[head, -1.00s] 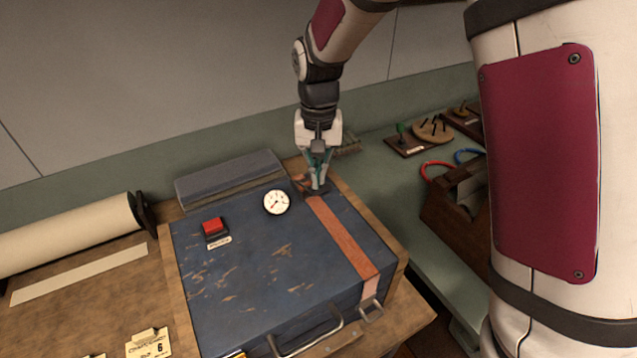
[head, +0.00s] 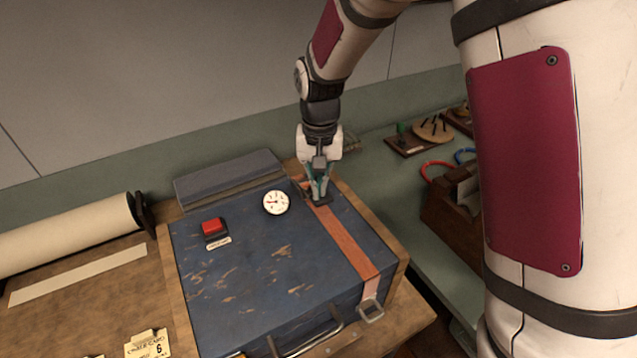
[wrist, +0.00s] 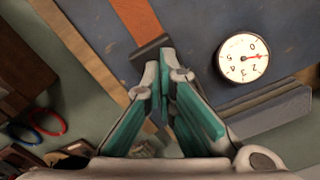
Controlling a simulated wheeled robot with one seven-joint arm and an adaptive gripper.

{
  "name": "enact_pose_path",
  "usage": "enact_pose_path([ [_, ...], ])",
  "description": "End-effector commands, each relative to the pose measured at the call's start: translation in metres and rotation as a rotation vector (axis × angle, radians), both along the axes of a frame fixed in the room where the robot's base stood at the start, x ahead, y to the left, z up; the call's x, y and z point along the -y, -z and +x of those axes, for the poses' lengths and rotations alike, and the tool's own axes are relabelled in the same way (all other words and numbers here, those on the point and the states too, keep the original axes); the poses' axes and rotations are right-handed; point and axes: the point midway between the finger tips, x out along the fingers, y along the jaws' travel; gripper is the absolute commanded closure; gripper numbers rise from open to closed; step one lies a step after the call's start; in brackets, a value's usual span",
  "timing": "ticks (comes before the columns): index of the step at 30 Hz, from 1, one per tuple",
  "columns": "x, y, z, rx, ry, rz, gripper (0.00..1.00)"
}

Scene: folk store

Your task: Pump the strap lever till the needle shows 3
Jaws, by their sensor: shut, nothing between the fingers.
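The blue worn case (head: 235,290) has an orange strap (head: 345,243) running along its right side. A dark lever block (wrist: 152,48) sits at the strap's far end. My gripper (head: 319,197) is shut and points down at that block; in the wrist view its fingertips (wrist: 171,70) are beside the block's edge, and I cannot tell if they touch. The round white gauge (head: 276,202) is left of my gripper. In the wrist view the dial (wrist: 243,57) appears upside down, and its red needle points at about 1.
A red button (head: 213,227) is on the case's left part. A grey raised block (head: 228,176) stands behind the case. A paper roll (head: 70,233) lies at left.

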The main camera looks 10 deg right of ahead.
Motion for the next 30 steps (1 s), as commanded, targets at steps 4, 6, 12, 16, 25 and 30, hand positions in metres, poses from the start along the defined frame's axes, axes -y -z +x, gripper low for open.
enact_pose_path([
  [4,0.000,-0.018,-0.001,0.002,0.000,0.001,1.00],
  [6,0.000,-0.026,-0.001,0.002,0.000,0.001,1.00],
  [12,0.000,-0.047,-0.001,0.002,0.000,0.001,1.00],
  [16,0.000,-0.061,-0.001,0.002,0.000,0.001,1.00],
  [25,0.000,-0.086,0.000,0.001,0.000,0.000,1.00],
  [30,0.000,-0.087,0.000,0.000,0.000,0.000,1.00],
])
